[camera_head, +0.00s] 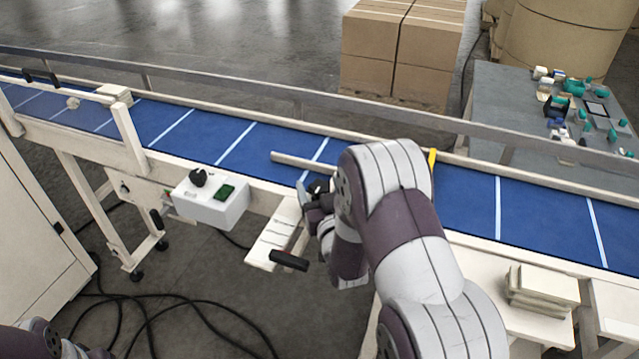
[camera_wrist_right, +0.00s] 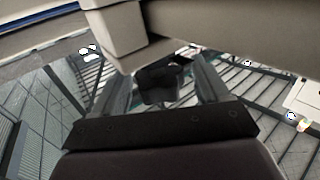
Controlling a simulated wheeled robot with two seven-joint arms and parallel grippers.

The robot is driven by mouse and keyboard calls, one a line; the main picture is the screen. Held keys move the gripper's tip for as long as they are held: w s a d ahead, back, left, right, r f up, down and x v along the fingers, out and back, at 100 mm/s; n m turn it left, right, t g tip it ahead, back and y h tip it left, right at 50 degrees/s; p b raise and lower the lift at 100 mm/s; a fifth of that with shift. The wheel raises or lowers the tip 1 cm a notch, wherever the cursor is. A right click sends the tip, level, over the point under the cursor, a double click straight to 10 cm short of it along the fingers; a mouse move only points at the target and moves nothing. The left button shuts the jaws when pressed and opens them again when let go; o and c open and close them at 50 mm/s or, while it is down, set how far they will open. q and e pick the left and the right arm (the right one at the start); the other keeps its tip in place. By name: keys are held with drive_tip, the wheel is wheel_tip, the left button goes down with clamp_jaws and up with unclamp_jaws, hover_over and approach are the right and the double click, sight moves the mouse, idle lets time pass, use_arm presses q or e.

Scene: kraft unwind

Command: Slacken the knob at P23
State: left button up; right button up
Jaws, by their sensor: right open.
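My right gripper (camera_head: 311,203) is at the near edge of the blue conveyor, beside a pale bracket plate (camera_head: 272,236), with my forearm hiding what lies behind it. In the right wrist view my right gripper (camera_wrist_right: 163,72) is open, with a dark knob (camera_wrist_right: 160,86) showing between its fingers. I cannot tell whether the fingers touch it. No P23 label is readable. My left gripper is out of view; only part of my left arm shows at the bottom left.
A white control box (camera_head: 211,203) with a black dial and green switch sits left of my gripper. A black handle (camera_head: 289,261) sticks out below the bracket plate. The guard rail (camera_head: 255,103) runs behind the belt (camera_head: 190,135). Cables (camera_head: 165,318) lie on the floor.

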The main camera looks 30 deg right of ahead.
drive_tip(key=shift+w+d+f, duration=0.1)
drive_tip(key=shift+w, duration=0.25)
drive_tip(key=c, duration=0.9)
drive_tip(key=shift+n+y, duration=0.3)
drive_tip(key=shift+y, duration=0.1)
drive_tip(key=n+y+b, duration=0.2)
drive_tip(key=y, duration=0.1)
drive_tip(key=shift+f+t+y, duration=0.1)
drive_tip(key=shift+t+y, duration=0.2)
drive_tip(key=shift+y, duration=0.1)
drive_tip(key=n+y, duration=0.2)
drive_tip(key=y, duration=0.1)
drive_tip(key=shift+n+b, duration=0.3)
drive_tip(key=shift+b, duration=0.1)
drive_tip(key=shift+s+a+n+g+y, duration=0.1)
drive_tip(key=shift+n+g+y, duration=0.35)
drive_tip(key=shift+y, duration=0.5)
drive_tip(key=shift+a+n+g+y, duration=0.1)
drive_tip(key=shift+n+g+y, duration=0.15)
drive_tip(key=shift+n+y, duration=0.55)
drive_tip(key=shift+y, duration=0.25)
